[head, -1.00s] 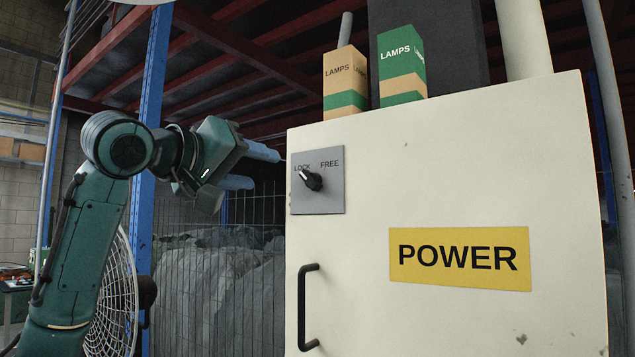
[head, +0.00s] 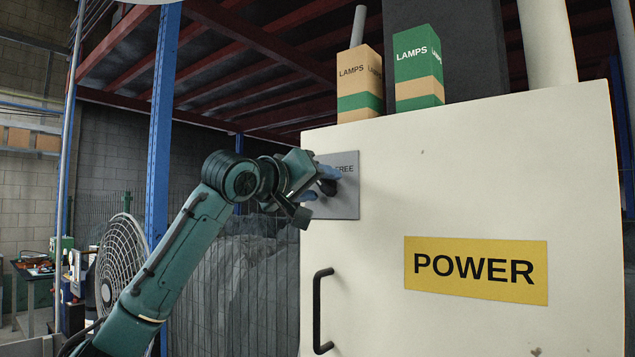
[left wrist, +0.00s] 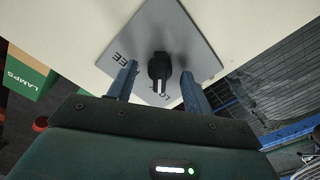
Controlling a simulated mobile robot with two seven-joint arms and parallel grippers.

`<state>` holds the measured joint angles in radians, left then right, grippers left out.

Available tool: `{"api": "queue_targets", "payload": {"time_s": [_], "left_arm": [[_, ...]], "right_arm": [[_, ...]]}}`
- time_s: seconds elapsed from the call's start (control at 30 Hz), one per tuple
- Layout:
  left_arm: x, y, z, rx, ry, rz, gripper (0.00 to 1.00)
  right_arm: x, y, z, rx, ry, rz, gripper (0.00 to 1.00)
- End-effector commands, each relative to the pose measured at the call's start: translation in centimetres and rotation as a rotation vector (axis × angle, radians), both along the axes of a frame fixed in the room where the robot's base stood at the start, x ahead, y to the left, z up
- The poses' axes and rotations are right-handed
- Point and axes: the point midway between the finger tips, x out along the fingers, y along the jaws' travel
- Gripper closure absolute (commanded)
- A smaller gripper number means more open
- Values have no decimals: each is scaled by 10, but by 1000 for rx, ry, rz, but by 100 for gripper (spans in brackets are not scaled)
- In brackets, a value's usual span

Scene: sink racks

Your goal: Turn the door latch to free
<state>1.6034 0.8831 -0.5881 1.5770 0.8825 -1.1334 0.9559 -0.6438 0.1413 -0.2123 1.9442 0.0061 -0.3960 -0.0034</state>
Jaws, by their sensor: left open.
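The door latch is a black rotary knob (left wrist: 159,68) on a grey plate (head: 341,204) at the upper left of the cream cabinet door. In the left wrist view the knob sits between the two blue fingers of my left gripper (left wrist: 158,85), with a gap on each side. The gripper (head: 322,182) is open and close to the plate in the head view, where it hides the LOCK word and part of the knob. My right gripper is not in view.
The cream cabinet (head: 480,180) has a yellow POWER sign (head: 476,269) and a black door handle (head: 320,310) below the plate. Two LAMPS boxes (head: 419,68) stand on top. A blue post (head: 160,140) and a fan (head: 122,262) are at the left.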

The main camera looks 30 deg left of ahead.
Motion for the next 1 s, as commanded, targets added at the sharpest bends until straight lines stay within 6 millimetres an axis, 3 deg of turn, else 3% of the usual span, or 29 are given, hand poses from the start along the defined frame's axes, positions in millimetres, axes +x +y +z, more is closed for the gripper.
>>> {"api": "queue_targets", "payload": {"time_s": [0.13,0.67,1.0], "left_arm": [[0,0,0,0,0,0,50],[-1,0,0,0,-1,-1,94],[0,0,0,50,-4,-1,94]], "right_arm": [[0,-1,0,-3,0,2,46],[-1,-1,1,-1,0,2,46],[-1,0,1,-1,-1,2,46]]}}
